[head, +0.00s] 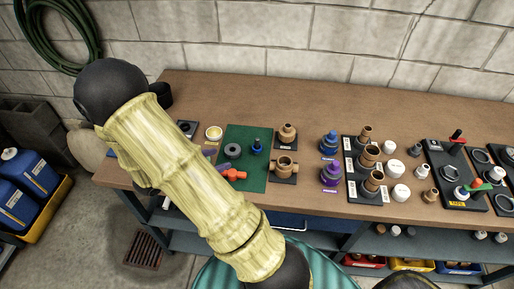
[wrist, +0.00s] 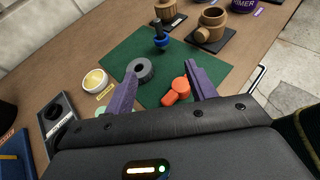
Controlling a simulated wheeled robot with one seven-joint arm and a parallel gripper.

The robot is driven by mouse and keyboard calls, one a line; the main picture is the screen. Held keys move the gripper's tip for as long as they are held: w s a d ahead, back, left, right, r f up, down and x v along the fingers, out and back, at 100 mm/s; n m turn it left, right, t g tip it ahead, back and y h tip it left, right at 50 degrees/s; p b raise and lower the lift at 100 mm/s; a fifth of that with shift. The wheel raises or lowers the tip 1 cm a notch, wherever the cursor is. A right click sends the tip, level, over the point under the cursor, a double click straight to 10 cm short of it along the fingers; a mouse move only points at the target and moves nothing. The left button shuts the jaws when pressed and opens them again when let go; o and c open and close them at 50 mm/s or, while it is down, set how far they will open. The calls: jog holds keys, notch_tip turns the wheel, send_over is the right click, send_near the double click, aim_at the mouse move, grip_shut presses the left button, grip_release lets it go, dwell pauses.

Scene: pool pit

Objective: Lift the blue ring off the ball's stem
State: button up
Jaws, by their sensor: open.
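The ball (wrist: 158,27) with its dark stem stands upright on the green mat in the wrist view. A blue ring (wrist: 163,41) sits low around it; in the head view this small blue and dark piece (head: 257,147) is at the mat's right half. Ball and stem are too small to separate clearly. My gripper (wrist: 160,69) has two purple fingers spread wide and holds nothing. The ring lies beyond the fingertips, apart from them. In the head view my arm hides most of the gripper.
On the green mat (wrist: 112,56) lie a grey ring (wrist: 140,68) near the left finger and an orange handled piece (wrist: 177,92) between the fingers. Brass fittings (wrist: 211,22) stand on a black plate beyond. A yellow-topped cup (wrist: 95,80) is at left. Bare mat surrounds the blue ring.

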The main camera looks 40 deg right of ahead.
jog(key=p, duration=0.1)
send_near(255, 147)
jog(key=x, duration=0.3)
jog(key=shift+f, duration=0.15)
jog(key=shift+p+x, duration=0.9)
jog(key=shift+x, duration=1.7)
jog(key=shift+s, duration=0.1)
jog(key=c, duration=1.1)
jog(key=shift+o, duration=0.2)
notch_tip(255, 147, up, 10)
jog(key=shift+b, duration=0.45)
